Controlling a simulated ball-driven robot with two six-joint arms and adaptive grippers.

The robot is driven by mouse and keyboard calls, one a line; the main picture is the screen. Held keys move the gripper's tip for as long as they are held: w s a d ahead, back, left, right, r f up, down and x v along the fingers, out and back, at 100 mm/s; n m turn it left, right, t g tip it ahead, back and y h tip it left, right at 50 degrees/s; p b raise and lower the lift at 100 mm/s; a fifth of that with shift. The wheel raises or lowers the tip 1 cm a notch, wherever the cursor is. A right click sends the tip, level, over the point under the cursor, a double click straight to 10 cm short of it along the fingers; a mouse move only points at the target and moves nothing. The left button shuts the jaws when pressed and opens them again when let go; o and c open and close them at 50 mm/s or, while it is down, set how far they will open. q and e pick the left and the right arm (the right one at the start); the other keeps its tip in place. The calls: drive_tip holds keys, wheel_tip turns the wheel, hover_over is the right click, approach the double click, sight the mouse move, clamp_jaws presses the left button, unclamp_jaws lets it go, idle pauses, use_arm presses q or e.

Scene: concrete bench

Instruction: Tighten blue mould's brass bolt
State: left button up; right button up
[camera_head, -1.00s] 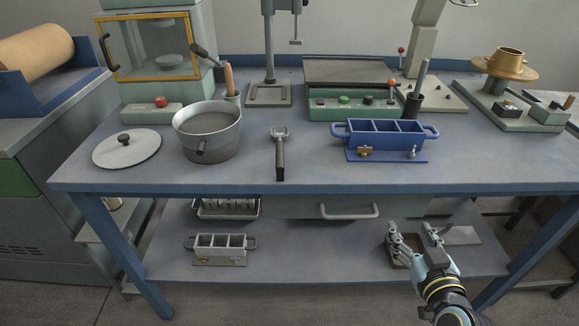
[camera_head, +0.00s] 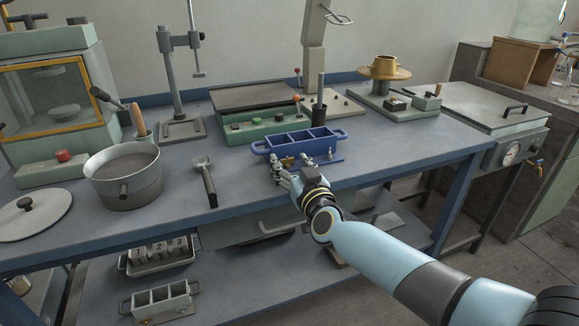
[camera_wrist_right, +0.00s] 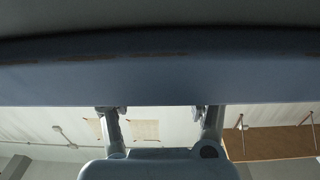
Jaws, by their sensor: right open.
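The blue mould (camera_head: 297,142) stands on the bench, a divided box with a loop handle at each end. The brass bolt (camera_head: 288,160) shows as a small patch at the left of its front flange, partly covered by my right gripper. A silver-coloured bolt (camera_head: 330,155) is at the flange's right. My right gripper (camera_head: 292,170) is open in front of the mould, near the bench's front edge. The right wrist view shows its two fingers (camera_wrist_right: 160,110) spread, with nothing between them. My left gripper is out of view.
A metal pot (camera_head: 124,178) stands farther left. A green control box (camera_head: 262,125) and a dark cup (camera_head: 319,114) are behind the mould. A blue edge (camera_wrist_right: 160,75) crosses the right wrist view.

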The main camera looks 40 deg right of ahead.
drive_tip(key=shift+w+d, duration=0.1)
drive_tip(key=shift+w, duration=0.2)
clamp_jaws()
drive_tip(key=m+h+p, duration=0.1)
drive_tip(key=h+p, duration=0.1)
drive_tip(key=p, duration=0.1)
drive_tip(key=shift+w+a+r+m+g+h+p, duration=0.1)
drive_tip(key=shift+a+r+m+g+h+p, duration=0.1)
drive_tip(key=shift+r+m+g+h+p, duration=0.15)
drive_tip(key=shift+m+g+h+p, duration=0.25)
drive_tip(key=shift+m+h+p, duration=0.1)
drive_tip(key=shift+w+a+f+m+g+h+p, duration=0.1)
drive_tip(key=shift+m+g+h+p, duration=0.05)
drive_tip(key=shift+m+g+h, duration=0.3)
drive_tip(key=shift+a+f+m+g+h+p, duration=0.15)
drive_tip(key=shift+m+h, duration=0.1)
drive_tip(key=shift+h, duration=0.3)
drive_tip(key=shift+f+m+g+h, duration=0.1)
drive_tip(key=shift+m+g+h, duration=0.85)
drive_tip(key=shift+h, duration=0.25)
drive_tip(key=shift+m+h, duration=0.25)
drive_tip(key=shift+h, duration=0.05)
